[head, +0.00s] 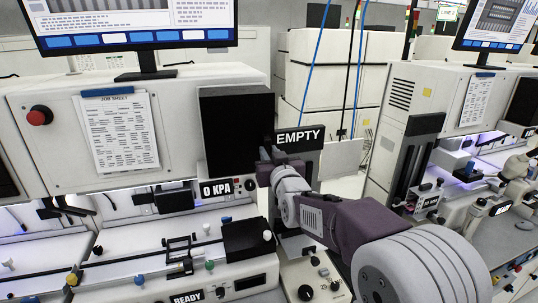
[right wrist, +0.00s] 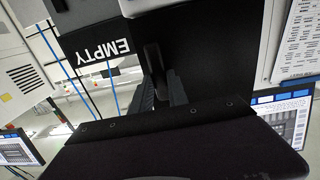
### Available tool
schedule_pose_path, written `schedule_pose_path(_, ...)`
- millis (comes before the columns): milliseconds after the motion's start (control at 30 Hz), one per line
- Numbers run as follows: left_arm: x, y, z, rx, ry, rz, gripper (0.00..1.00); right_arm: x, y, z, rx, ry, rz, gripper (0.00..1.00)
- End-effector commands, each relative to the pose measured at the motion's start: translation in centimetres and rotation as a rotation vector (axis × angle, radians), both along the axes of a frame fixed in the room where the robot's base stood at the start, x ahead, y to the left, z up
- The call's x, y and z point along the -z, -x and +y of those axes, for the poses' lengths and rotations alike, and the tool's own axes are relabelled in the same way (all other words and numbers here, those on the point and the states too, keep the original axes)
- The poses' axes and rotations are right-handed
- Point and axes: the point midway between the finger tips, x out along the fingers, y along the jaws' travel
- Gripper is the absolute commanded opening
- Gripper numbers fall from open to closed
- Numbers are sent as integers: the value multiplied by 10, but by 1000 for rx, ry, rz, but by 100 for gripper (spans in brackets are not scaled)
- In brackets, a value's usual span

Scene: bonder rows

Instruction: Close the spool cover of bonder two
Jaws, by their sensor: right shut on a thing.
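The spool cover appears to be the black panel (head: 235,125) on the right front of the near bonder (head: 25,95); it also shows in the right wrist view (right wrist: 215,50). A dark plate with the white word EMPTY (head: 298,138) is beside its right edge, and shows at the left of the wrist view (right wrist: 110,48). My right gripper (head: 266,158) is at the cover's lower right edge. In the wrist view its fingers (right wrist: 162,82) are shut on a dark upright handle (right wrist: 155,58). How far the cover stands open is hard to tell. My left gripper is out of view.
A job sheet (head: 120,130) and red button (head: 40,115) are on the bonder's front. Below are a 0 KPA display (head: 216,190), a black block (head: 246,240) and small coloured knobs. Another bonder (head: 435,90) stands at the right, across a gap.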

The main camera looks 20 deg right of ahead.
Motion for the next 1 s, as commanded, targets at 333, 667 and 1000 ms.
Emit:
schedule_pose_path(333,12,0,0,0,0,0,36,2,-8,-9,2,0,3,37)
schedule_pose_path(667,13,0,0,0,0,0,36,1,-7,-9,2,0,0,42)
schedule_pose_path(1000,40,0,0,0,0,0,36,4,48,-9,2,-1,-4,42)
